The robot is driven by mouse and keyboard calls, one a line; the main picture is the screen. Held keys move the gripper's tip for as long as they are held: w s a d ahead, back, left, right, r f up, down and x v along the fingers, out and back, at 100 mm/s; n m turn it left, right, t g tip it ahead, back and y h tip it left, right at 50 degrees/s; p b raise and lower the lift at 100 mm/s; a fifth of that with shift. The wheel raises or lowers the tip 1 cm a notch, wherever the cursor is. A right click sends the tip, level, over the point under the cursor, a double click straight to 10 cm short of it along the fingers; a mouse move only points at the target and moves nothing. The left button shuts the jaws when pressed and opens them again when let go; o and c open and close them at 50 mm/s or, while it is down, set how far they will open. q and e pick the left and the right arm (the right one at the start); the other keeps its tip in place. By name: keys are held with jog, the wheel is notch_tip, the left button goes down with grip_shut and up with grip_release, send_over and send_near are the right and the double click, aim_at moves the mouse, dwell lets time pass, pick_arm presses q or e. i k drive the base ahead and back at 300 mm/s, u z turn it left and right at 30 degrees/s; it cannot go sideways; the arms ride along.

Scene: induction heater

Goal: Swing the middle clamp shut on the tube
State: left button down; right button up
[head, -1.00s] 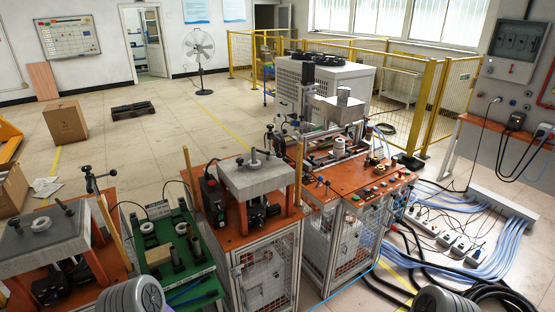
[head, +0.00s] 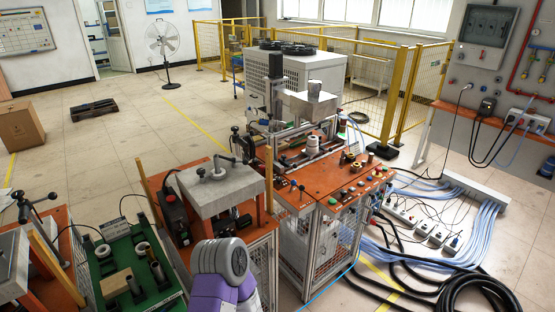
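The middle station has a grey block (head: 212,192) on an orange table. On its top is a small clamp-like fitting (head: 218,170) with a rod and a bent lever. Whether this clamp is open or shut, and whether a tube lies in it, is too small to tell. A white stacked cylinder (head: 313,143) stands on the machine at the right. A grey rounded link of my arm with purple parts rises at the bottom centre, in front of the middle station. No fingertips of either gripper are in view.
A green board (head: 125,275) with rings and posts stands left of the middle station. The machine's orange top (head: 340,185) carries several buttons. Black cables (head: 420,270) and blue hoses (head: 465,245) lie on the floor at the right. Open floor (head: 130,150) lies behind the stations.

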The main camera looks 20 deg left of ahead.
aim_at(245, 161)
jog(key=u, duration=0.25)
jog(key=i, duration=0.6)
jog(key=u, duration=0.6)
